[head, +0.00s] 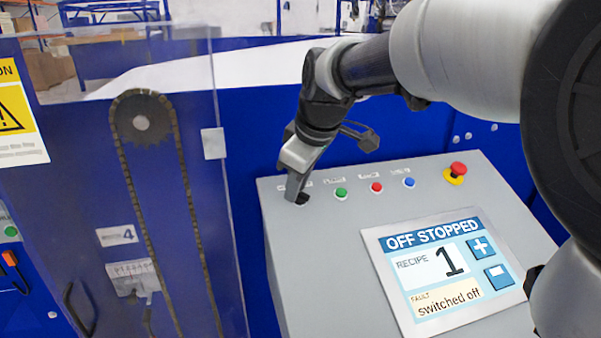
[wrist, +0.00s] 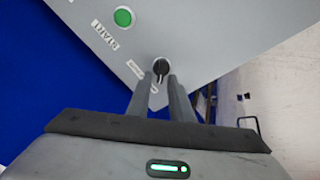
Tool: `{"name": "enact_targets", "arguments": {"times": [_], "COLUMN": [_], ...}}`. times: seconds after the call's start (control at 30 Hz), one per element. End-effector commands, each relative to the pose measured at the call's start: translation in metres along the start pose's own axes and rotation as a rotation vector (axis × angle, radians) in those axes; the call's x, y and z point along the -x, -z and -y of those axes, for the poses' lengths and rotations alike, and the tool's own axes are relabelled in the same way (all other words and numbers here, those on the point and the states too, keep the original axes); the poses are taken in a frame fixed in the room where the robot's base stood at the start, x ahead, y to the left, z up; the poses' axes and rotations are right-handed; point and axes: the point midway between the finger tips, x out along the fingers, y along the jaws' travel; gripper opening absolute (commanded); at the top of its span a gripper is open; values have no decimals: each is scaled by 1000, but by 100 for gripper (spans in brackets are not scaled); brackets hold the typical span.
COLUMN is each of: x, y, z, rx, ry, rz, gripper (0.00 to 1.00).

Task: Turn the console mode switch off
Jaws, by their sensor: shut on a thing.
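The mode switch, a small black knob, sits at the far left corner of the grey console (head: 320,240). In the wrist view the knob (wrist: 160,66) shows between and just beyond my fingertips, with a pale mark on it. My gripper (head: 297,196) reaches down onto it and is shut on it; in the wrist view my gripper (wrist: 161,82) has a finger on each side of the knob. In the head view my fingers mostly hide the switch. The console screen (head: 440,265) reads "OFF STOPPED", "RECIPE 1" and "FAULT switched off".
To the right of the switch are a green button (head: 341,193), a red button (head: 376,187), a blue button (head: 409,182) and a red emergency stop (head: 456,171) on yellow. A clear guard panel with a chain and sprocket (head: 141,118) stands at the left.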

Motion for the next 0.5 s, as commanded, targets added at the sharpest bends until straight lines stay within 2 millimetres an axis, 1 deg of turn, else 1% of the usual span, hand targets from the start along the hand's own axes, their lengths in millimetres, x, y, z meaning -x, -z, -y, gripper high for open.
{"name": "enact_targets", "arguments": {"times": [0.37, 0.4, 0.43, 0.5], "x": [0, 0, 0, 0], "y": [0, 0, 0, 0], "z": [0, 0, 0, 0], "rx": [5, 5, 5, 5], "ry": [0, 0, 0, 0], "rz": [1, 1, 1, 1], "gripper": [0, 21, 26, 26]}}
